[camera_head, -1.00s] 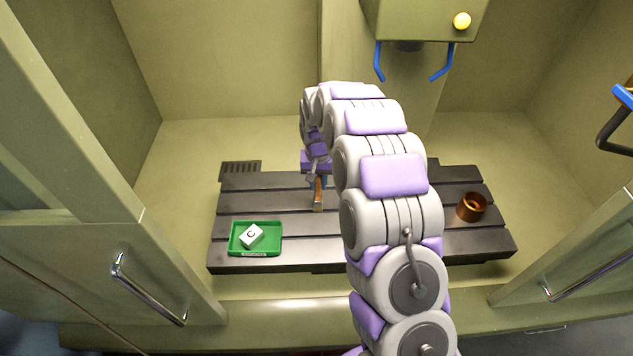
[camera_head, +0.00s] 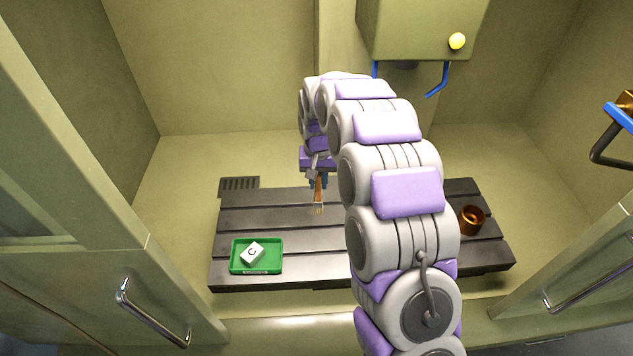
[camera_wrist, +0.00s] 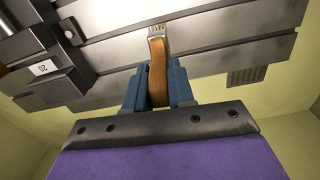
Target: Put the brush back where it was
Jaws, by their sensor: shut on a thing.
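The brush has a brown wooden handle and a pale bristle end. In the wrist view the brush (camera_wrist: 158,68) is upright between the blue fingers of my gripper (camera_wrist: 158,88), which is shut on its handle. In the head view the brush (camera_head: 319,192) hangs bristles down below my gripper (camera_head: 318,182), over the middle of the dark slotted table (camera_head: 270,215). I cannot tell whether its tip touches the table. My arm hides part of the table to the right.
A green tray (camera_head: 236,257) with a white block marked C (camera_head: 253,252) lies at the table's left front. A brown cup (camera_head: 471,220) stands at the right. A machine head (camera_head: 415,30) with blue nozzles (camera_head: 437,80) hangs behind. Cabinet doors with handles (camera_head: 150,318) flank the opening.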

